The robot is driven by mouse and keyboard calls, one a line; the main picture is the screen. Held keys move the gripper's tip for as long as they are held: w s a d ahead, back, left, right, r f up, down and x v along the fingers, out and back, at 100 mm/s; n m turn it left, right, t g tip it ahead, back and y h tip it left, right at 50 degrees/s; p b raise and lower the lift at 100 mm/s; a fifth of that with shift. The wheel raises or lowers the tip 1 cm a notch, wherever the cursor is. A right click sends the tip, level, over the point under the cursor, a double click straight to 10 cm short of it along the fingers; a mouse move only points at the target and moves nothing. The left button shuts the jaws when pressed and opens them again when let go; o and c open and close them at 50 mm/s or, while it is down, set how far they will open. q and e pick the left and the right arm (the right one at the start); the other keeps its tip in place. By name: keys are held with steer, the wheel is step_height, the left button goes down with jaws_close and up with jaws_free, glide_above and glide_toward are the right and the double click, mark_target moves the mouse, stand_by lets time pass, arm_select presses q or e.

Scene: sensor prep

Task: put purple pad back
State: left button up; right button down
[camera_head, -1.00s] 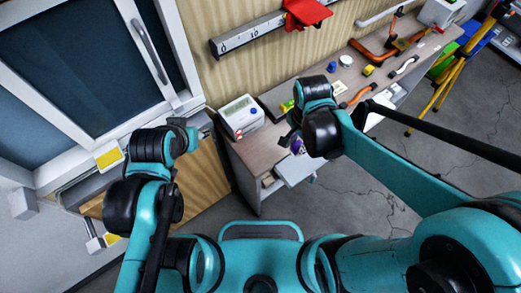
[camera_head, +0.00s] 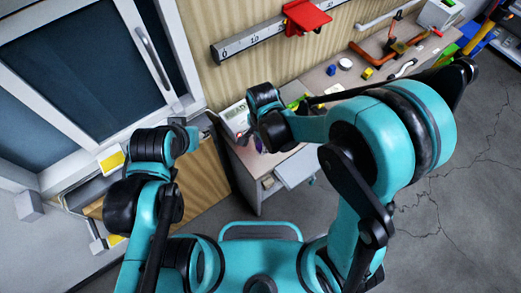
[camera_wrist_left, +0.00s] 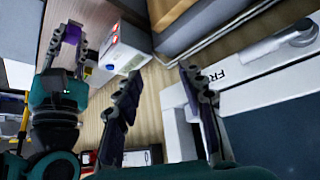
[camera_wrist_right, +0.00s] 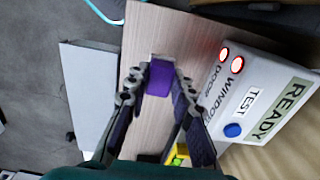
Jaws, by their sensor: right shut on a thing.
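The purple pad (camera_wrist_right: 160,78) is between the fingertips of my right gripper (camera_wrist_right: 152,84), which is shut on it above the wooden desktop in the right wrist view. The pad also shows as a small purple block in the left wrist view (camera_wrist_left: 70,33). In the head view the right gripper (camera_head: 257,138) is over the desk's left end, mostly hidden by its own wrist. My left gripper (camera_wrist_left: 160,75) has its fingers apart and nothing between them; it is near the cabinet front.
A white device (camera_wrist_right: 262,98) with TEST and READY labels and two red lights stands beside the right gripper. A white drawer (camera_head: 300,167) sticks out from the desk (camera_head: 245,160). Orange-handled tools (camera_head: 380,50) lie farther right. A red holder (camera_head: 306,15) is on the wall rail.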

mark_target(260, 150)
steer(key=shift+w+a+f, duration=0.1)
steer(key=shift+a+f, duration=0.1)
steer(key=shift+a, duration=0.05)
steer(key=shift+f+b, duration=0.65)
steer(key=shift+f, duration=1.35)
steer(key=shift+f, duration=0.1)
steer(key=c, duration=1.3)
jaws_free()
